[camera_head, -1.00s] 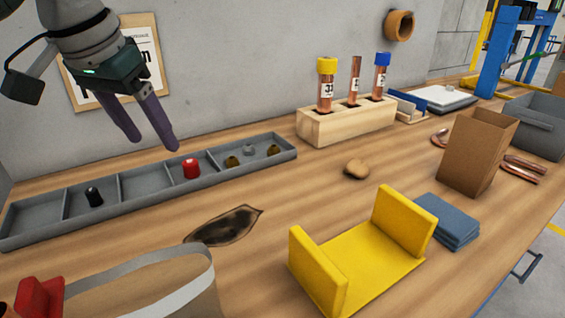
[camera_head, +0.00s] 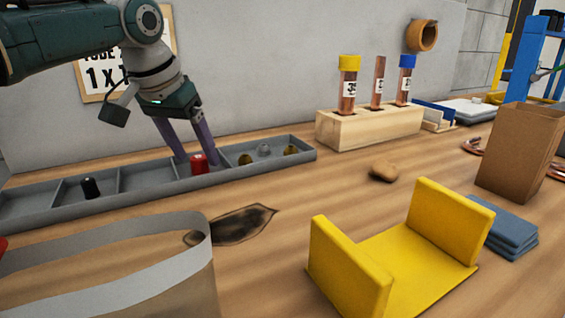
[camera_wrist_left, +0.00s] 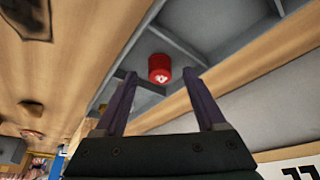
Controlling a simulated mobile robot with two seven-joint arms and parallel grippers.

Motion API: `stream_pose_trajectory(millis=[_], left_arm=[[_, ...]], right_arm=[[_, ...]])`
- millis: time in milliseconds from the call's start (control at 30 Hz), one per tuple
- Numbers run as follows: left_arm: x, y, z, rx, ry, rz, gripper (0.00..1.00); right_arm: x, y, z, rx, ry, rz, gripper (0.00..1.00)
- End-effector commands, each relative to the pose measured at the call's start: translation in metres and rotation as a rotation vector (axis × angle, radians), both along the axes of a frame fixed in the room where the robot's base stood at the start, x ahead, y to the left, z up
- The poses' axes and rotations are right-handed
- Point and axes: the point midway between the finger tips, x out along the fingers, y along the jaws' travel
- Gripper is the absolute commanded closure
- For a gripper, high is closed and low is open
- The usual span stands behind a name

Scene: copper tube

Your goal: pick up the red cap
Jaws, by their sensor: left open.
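The red cap (camera_head: 198,164) stands in a compartment of the long grey tray (camera_head: 130,205) along the wall. My left gripper (camera_head: 196,158) is open, its purple fingers pointing down into the tray right behind the cap in the head view. In the left wrist view the cap (camera_wrist_left: 160,68) lies just beyond the fingertips (camera_wrist_left: 160,76), roughly centred between them. I cannot tell whether a finger touches it. My right gripper is not in view.
A black cap (camera_head: 90,187) and several small parts sit in other tray compartments. A wooden rack (camera_head: 368,126) with three copper tubes stands right of the tray. A yellow holder (camera_head: 400,255), a brown box (camera_head: 518,150) and a grey-rimmed container (camera_head: 110,270) stand in front.

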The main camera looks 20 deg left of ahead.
Motion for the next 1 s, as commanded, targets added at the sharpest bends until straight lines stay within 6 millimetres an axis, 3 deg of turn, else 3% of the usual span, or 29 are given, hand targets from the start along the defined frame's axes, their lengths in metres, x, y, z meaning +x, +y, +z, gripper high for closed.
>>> stream_pose_trajectory(millis=[100, 400, 1000], left_arm=[[0.004, -0.0002, -0.0119, 0.0, 0.001, -0.001, 0.28], [0.0054, 0.0, -0.013, 0.001, -0.001, -0.001, 0.29], [0.0052, 0.0001, -0.013, 0.001, -0.001, -0.001, 0.96]], right_arm=[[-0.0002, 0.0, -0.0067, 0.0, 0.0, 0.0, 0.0], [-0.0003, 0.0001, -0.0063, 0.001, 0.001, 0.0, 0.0], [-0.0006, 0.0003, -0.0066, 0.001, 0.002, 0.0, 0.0]])
